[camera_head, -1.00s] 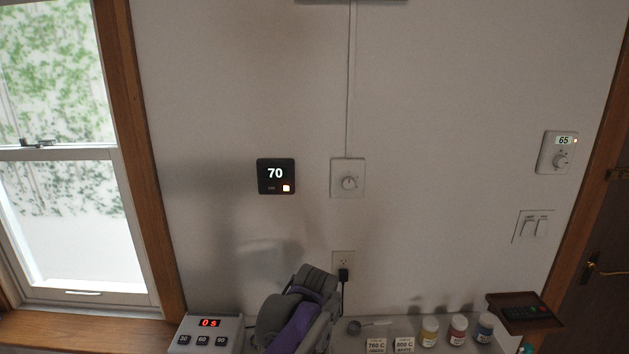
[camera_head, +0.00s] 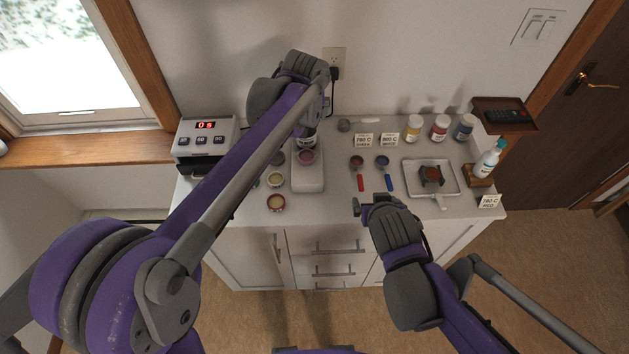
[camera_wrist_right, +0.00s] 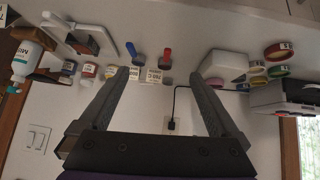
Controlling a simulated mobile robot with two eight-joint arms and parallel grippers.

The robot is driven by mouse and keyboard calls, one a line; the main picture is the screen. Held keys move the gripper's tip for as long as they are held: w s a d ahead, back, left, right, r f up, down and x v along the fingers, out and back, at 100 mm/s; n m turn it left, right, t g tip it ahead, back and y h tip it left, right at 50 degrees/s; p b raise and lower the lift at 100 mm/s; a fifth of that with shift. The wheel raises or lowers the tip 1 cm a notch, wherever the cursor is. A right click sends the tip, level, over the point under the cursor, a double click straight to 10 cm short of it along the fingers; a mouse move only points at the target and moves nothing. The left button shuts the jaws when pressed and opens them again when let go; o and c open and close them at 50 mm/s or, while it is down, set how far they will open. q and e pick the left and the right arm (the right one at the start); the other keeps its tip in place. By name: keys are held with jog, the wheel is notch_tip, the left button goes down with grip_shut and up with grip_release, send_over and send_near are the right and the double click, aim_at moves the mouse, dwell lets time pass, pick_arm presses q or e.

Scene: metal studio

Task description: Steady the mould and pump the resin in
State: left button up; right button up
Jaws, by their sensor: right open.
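A dark block with a reddish top, apparently the mould (camera_head: 431,174), sits in a pale square tray (camera_head: 409,180) at the right of the white cabinet top. A white bottle with a teal top, apparently the resin pump bottle (camera_head: 488,161), stands on a wooden block right of the tray. It also shows upside down in the right wrist view (camera_wrist_right: 26,62). My right gripper (camera_head: 370,204) is over the counter's front edge, left of the tray and apart from it. Its fingers are spread and empty in the wrist view (camera_wrist_right: 163,75). My left arm reaches across the left side; its fingers do not show.
A white timer box (camera_head: 206,145) stands at the back left. Small cups (camera_head: 276,202), a white block (camera_head: 308,178), red (camera_head: 360,181) and blue (camera_head: 386,181) scoops fill the middle. Several jars (camera_head: 439,127) and a remote on a wooden stand (camera_head: 503,114) are at the back right.

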jog(key=w+a+f+t, duration=0.1)
jog(key=w+a+t, duration=0.1)
jog(key=w+a, duration=0.3)
jog(key=n+t+y, duration=0.2)
jog(key=t+y, duration=0.1)
send_near(306, 155)
jog(key=x, duration=0.6)
jog(key=shift+w, duration=0.1)
